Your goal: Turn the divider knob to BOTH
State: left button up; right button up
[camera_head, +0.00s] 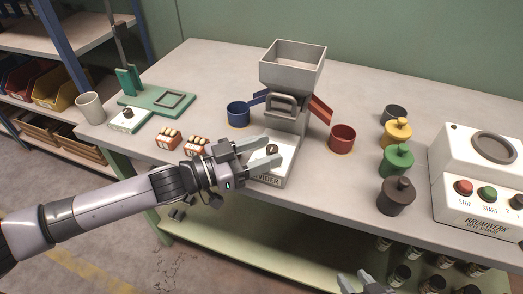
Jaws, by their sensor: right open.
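The divider knob (272,149) is a small dark knob on the pale base (272,180) of the grey nut hopper (292,72). The word DIVIDER is partly visible on the base's front, and my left gripper hides part of the base. The knob's setting is too small to read. My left gripper (276,150) is open, its two fingers reaching in from the left with the knob between their tips. I cannot tell whether they touch it. My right gripper (356,281) is open at the bottom edge, low in front of the table and away from the knob, mostly cut off.
A blue cup (238,115) and blue chute stand left of the hopper, a red cup (342,138) and red chute right. Several lidded jars (397,160) stand further right, beside a white machine (480,215) with buttons. Small orange boxes (167,139) and a green fixture (150,103) lie left.

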pick_arm(q)
jog(key=v, duration=0.7)
dwell(0.4)
jog(key=shift+a, duration=0.1)
